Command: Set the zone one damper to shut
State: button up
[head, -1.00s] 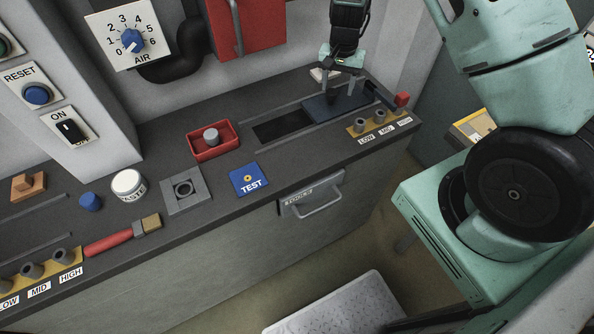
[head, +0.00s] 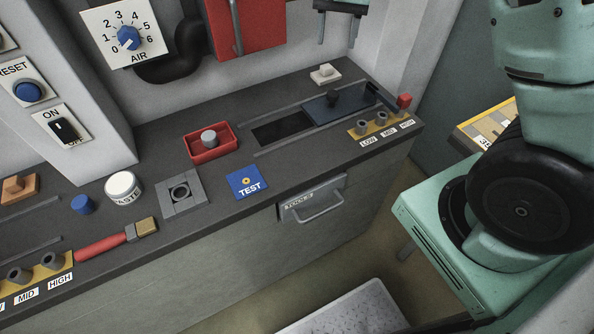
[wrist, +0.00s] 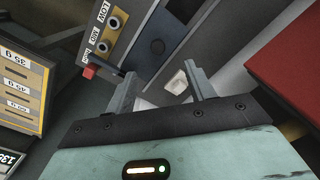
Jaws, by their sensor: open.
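My gripper (head: 336,42) is at the top of the head view, above and behind the plate, fingers apart and empty. Its fingers also show in the wrist view (wrist: 160,70), with nothing between them in their grip.
A white block with a knob (head: 325,74) sits behind the plate. A red-knobbed part (head: 403,101) stands at its right end, and LOW, MID, HIGH posts (head: 380,119) in front. A red tray (head: 210,142) is left of the opening. A red cabinet (head: 245,25) hangs behind.

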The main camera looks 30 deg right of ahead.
jog(key=s+a+f+n+b, duration=0.2)
jog(key=s+a+n, duration=0.5)
jog(key=s+a, duration=0.4)
jog(key=s+a+f+n+b, duration=0.2)
jog(key=s+a+n+b, duration=0.3)
jog(key=s+a, duration=0.7)
jog(key=s+n, duration=0.2)
jog(key=s, duration=0.1)
jog(key=shift+s+a+f+y, duration=0.25)
jog(key=shift+s+f+y, duration=0.05)
jog(key=shift+s, duration=0.05)
